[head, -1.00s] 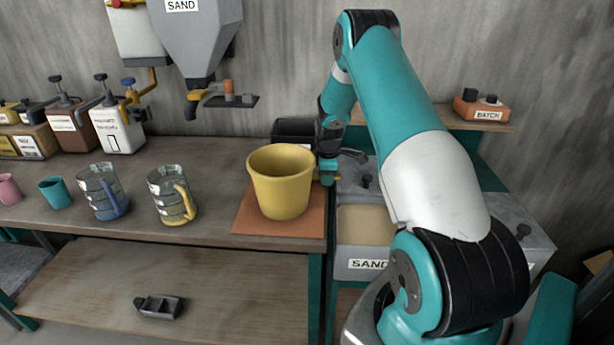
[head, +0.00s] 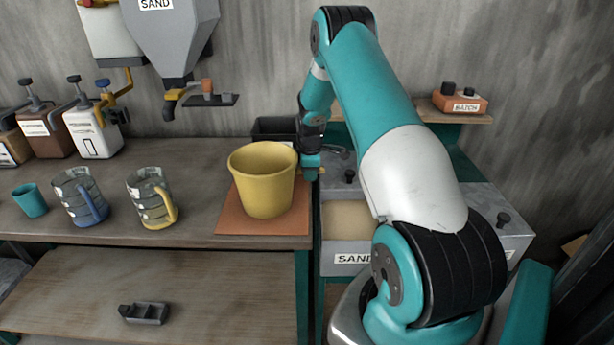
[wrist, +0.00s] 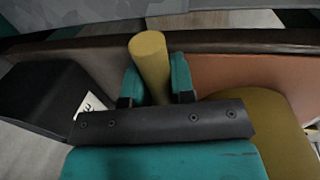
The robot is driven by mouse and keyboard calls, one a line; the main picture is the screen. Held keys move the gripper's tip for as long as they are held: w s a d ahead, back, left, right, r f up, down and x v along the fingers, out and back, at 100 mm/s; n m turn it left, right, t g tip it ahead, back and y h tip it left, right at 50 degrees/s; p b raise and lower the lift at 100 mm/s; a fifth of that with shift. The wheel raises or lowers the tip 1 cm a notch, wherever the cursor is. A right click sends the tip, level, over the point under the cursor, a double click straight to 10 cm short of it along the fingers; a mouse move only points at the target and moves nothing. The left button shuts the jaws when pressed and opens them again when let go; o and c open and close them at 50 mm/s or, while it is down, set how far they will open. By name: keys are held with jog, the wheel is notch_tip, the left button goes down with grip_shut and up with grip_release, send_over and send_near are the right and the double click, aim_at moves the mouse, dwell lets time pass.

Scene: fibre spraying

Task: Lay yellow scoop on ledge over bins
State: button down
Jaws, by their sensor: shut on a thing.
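My gripper (head: 312,176) hangs just right of the yellow bucket and behind the sand bin. In the wrist view its teal fingers (wrist: 157,80) are shut on a yellow rod, which looks like the handle of the yellow scoop (wrist: 150,58). In the head view only a small yellow bit of the scoop (head: 322,171) shows beside the fingers; its bowl cannot be made out. The wooden ledge (head: 425,108) runs along the wall above the bins, partly hidden by my arm. The sand bin (head: 345,258) stands below, right of the bench.
The yellow bucket (head: 262,183) stands on an orange mat (head: 230,222) close to my gripper. A black box (head: 274,127) sits behind it. An orange batch box (head: 460,100) takes up part of the ledge. Two measuring jugs (head: 152,198) stand left.

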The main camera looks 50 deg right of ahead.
jog(key=d+b, duration=0.2)
jog(key=d, duration=0.2)
jog(key=shift+d+f, duration=0.15)
jog(key=shift+d, duration=0.1)
notch_tip(320, 180, up, 14)
jog(key=b, duration=0.1)
jog(key=shift+a+b, duration=0.2)
jog(key=shift+b, duration=0.2)
